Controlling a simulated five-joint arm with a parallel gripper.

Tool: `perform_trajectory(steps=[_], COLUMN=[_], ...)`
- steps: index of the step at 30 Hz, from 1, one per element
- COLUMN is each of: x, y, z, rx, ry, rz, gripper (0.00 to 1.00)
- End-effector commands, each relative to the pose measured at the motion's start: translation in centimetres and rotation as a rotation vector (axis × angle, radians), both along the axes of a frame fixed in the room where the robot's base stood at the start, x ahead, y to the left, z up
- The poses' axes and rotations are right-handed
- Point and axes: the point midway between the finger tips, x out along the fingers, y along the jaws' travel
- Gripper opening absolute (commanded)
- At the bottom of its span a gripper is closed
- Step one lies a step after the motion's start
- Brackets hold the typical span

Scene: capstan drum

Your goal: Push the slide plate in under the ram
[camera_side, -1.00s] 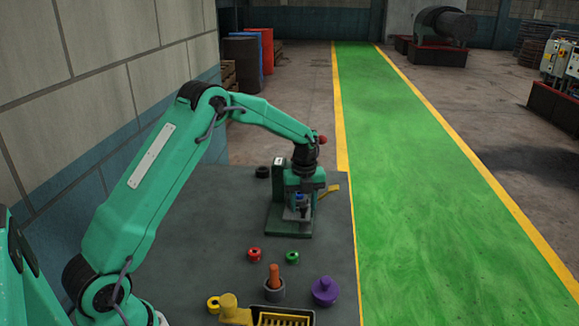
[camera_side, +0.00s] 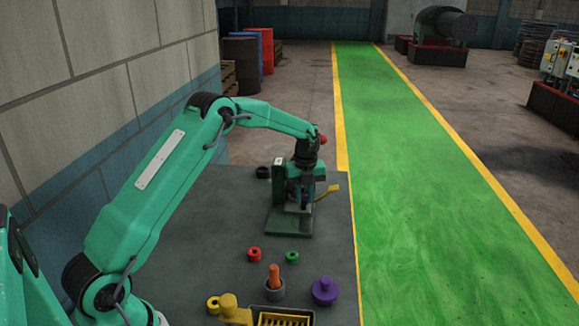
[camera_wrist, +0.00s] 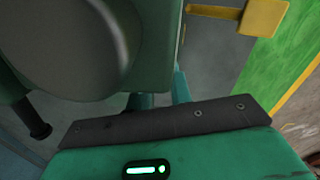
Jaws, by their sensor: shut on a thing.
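The green press (camera_side: 288,226) stands near the far right part of the table, its yellow lever (camera_side: 328,191) sticking out to the right. In the wrist view the press head fills the upper left, with the yellow lever (camera_wrist: 235,14) at the upper right. My gripper (camera_side: 299,205) points down at the press, below its head and above the base. Its fingers (camera_wrist: 160,100) reach in past the edge of the press head and their tips are hidden. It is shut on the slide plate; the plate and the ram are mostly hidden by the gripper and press.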

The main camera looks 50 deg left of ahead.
Motion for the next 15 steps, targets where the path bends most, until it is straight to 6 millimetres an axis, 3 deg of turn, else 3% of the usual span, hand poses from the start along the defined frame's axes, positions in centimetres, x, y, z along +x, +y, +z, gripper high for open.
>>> perform_trajectory(steps=[13,14,15], x=[0.76,0.74,0.72], y=[0.72,0.73,0.74], z=[0.15,0.14,0.13], rx=[0.003,0.003,0.003], ry=[-0.012,-0.012,-0.011], rz=[0.001,0.001,0.001], gripper=[0.0,0.27,0.35])
